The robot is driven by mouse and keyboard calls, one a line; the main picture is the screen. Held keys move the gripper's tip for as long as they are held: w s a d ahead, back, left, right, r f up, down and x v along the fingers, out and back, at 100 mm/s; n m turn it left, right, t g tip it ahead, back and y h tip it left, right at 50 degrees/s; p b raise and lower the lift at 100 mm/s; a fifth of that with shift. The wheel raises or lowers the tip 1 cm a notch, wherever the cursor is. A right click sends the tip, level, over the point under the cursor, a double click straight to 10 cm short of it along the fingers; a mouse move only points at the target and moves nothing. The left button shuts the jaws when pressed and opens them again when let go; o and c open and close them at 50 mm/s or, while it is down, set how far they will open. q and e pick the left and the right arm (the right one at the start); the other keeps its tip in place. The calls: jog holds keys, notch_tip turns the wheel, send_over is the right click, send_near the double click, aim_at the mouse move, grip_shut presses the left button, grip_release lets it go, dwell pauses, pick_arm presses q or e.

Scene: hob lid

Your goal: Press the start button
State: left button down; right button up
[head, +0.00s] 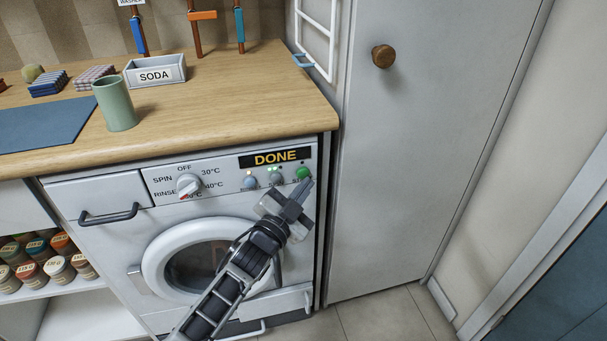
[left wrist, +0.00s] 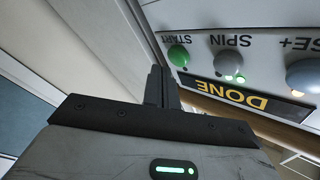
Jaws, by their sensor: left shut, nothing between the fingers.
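The green round start button (head: 303,173) is at the right end of the washing machine's (head: 226,193) control panel. It also shows in the left wrist view (left wrist: 179,55), under the label START. My left gripper (head: 308,181) is shut and empty, its fingertips just below and right of the button in the head view. In the left wrist view the closed fingers (left wrist: 160,72) are beside the button, with the button uncovered. I cannot tell the exact gap between them. The display (head: 275,158) reads DONE. My right gripper is not in view.
The SPIN button (left wrist: 229,64) with a lit green light and a grey-blue button (left wrist: 304,76) sit along the panel. A dial (head: 188,186) is at its left. The wooden worktop (head: 205,108) overhangs above, holding a green cup (head: 115,104). A tall grey cabinet (head: 400,150) stands close right.

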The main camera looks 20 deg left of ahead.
pick_arm(q)
jog(key=shift+w+a, duration=0.25)
jog(key=shift+w, duration=0.1)
